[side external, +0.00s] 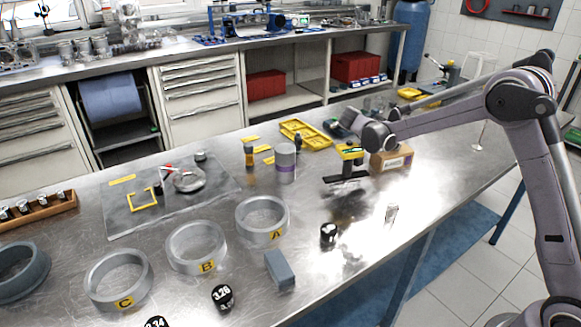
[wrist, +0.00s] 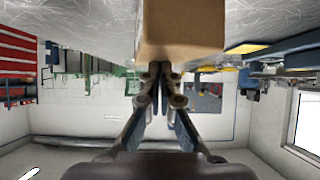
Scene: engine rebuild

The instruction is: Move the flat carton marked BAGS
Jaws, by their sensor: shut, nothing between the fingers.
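A small brown carton (side external: 391,158) sits on the steel bench in the side external view, below the end of my arm. A pale label shows on its front, too small to read. In the wrist view, a plain brown carton (wrist: 180,35) fills the top middle, and no lettering shows on it. My gripper (wrist: 158,72) is shut and empty. Its fingertips meet close to the carton's edge in that picture; I cannot tell whether they touch it. In the side external view the fingers are hard to make out among the dark parts at the end of my arm.
Ring A (side external: 262,219) and black weights are nearer the front. Bench right of the carton looks clear.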

